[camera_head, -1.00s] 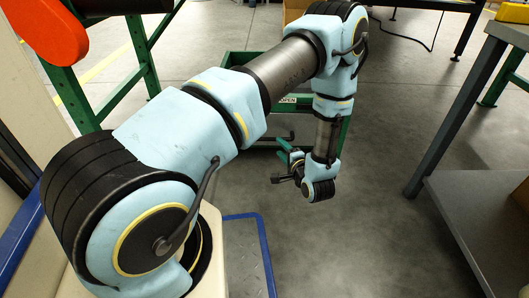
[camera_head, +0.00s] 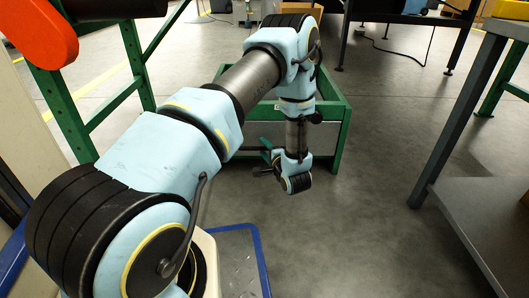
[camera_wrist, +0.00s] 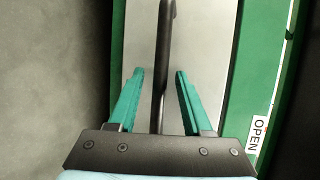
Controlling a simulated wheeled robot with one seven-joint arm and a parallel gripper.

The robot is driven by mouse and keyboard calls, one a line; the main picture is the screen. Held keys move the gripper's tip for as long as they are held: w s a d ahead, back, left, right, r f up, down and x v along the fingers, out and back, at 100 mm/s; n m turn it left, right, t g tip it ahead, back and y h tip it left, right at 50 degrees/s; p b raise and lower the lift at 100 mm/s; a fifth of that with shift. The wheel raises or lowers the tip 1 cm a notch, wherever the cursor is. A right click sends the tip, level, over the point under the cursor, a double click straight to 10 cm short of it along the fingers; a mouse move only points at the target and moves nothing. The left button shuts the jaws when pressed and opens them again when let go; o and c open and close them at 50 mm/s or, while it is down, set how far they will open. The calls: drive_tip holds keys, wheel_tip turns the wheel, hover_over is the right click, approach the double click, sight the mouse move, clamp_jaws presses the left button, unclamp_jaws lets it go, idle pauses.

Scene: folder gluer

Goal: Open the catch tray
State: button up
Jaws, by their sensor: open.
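The catch tray (camera_head: 340,128) is a green-framed box with a grey front panel, low near the floor beyond my arm in the head view. In the wrist view its grey panel (camera_wrist: 208,60) and green frame (camera_wrist: 245,60) fill the middle and right, with a white "OPEN" label (camera_wrist: 258,135). A dark bar handle (camera_wrist: 165,50) runs along the panel. My gripper (camera_wrist: 160,75) is open, with one teal finger on each side of the bar. I cannot tell whether the fingers touch it.
A green machine frame (camera_head: 100,110) stands at the left, with an orange part (camera_head: 38,30) above it. A grey workbench (camera_head: 480,200) is at the right. The floor (camera_head: 370,190) between the tray and the bench is clear.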

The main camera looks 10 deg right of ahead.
drive_tip(key=shift+c, duration=0.2)
clamp_jaws()
idle(1.3)
